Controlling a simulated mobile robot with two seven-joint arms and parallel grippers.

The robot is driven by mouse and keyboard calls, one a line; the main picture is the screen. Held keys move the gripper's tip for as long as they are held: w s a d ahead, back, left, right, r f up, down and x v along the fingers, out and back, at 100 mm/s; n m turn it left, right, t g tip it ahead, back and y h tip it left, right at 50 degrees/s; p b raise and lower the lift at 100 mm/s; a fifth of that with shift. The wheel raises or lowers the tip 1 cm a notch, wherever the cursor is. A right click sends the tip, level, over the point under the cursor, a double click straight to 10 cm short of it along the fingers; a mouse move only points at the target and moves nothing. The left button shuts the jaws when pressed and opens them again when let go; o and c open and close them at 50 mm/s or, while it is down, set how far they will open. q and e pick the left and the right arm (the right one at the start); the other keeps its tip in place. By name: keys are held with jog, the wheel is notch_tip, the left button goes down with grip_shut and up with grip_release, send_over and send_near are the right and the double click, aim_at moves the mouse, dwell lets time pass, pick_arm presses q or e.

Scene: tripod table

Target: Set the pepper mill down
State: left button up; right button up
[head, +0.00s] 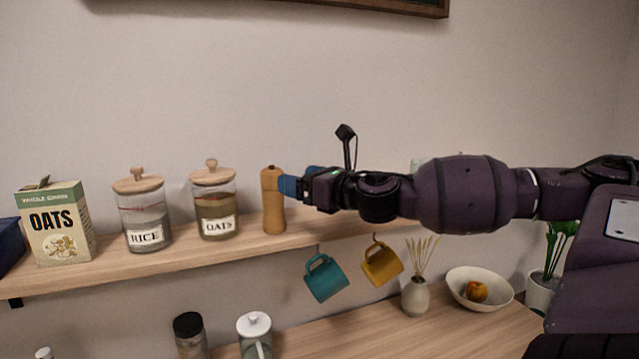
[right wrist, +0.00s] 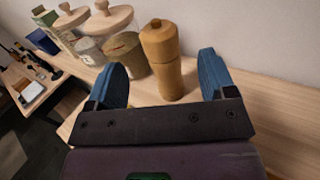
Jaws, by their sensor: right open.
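The pepper mill (head: 273,205) is a wooden cylinder with a rounded top. It stands upright on the wooden shelf (head: 110,271), just right of the oats jar. My right gripper (head: 290,186) reaches in from the right at the mill's upper part. In the right wrist view the mill (right wrist: 161,60) stands between and beyond the two blue fingers of my right gripper (right wrist: 163,80). The fingers are wide apart, with clear gaps on both sides of the mill. My left gripper is not in view.
An oats jar (head: 214,205), a rice jar (head: 144,215) and an oats box (head: 56,225) stand left of the mill. A teal mug (head: 325,280) and a yellow mug (head: 382,265) hang below the shelf. The counter below holds a vase (head: 415,298) and a bowl (head: 462,291).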

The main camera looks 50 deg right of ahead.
jog(key=shift+s+d, duration=0.1)
jog(key=shift+s, duration=2)
